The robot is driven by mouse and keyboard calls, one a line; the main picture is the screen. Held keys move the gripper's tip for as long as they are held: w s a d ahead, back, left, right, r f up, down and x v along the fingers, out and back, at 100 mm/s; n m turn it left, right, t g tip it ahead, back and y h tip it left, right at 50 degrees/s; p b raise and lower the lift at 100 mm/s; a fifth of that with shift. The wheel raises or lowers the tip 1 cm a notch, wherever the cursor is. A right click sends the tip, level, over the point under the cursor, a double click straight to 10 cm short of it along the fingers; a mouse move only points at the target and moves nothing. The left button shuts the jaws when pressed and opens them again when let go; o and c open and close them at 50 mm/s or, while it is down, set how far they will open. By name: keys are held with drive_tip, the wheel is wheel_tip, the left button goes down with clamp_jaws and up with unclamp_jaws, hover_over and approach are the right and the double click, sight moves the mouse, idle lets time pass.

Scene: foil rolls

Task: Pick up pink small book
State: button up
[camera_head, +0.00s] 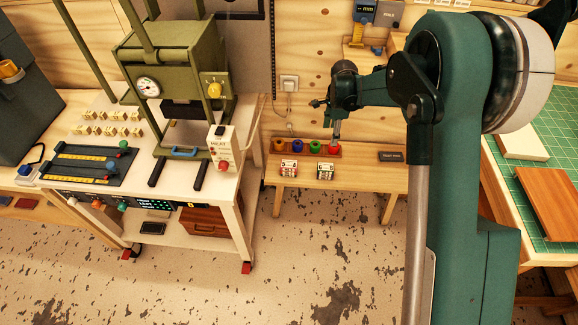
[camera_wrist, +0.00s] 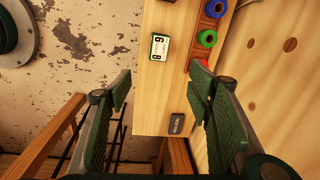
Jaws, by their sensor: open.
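I cannot make out a pink small book in either view. A small flat dark red item (camera_head: 28,203) lies on the lower wooden surface at the far left, too small to identify. My gripper (camera_head: 330,103) is above the low wooden bench (camera_head: 350,178), far to the right of that item.
A rack on the bench holds blue (camera_head: 295,145), green (camera_head: 315,146) and red rolls. Two small labelled blocks (camera_head: 288,168) (camera_head: 326,170) and a dark plate (camera_head: 392,156) lie there. A press (camera_head: 175,60) stands on the white cart. A brown board (camera_head: 550,198) lies on the green mat.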

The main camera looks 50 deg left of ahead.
drive_tip(key=m, duration=0.2)
hover_over(289, 164)
drive_tip(key=shift+g+h, duration=0.3)
drive_tip(key=shift+h, duration=0.1)
wheel_tip(289, 164, down, 18)
drive_tip(key=shift+s+r, duration=0.1)
drive_tip(key=shift+r, duration=0.15)
drive_tip(key=shift+f, duration=0.15)
drive_tip(key=shift+f, duration=1.15)
drive_tip(key=shift+f+b, duration=0.85)
drive_tip(key=shift+f, duration=1.75)
drive_tip(key=c, duration=1)
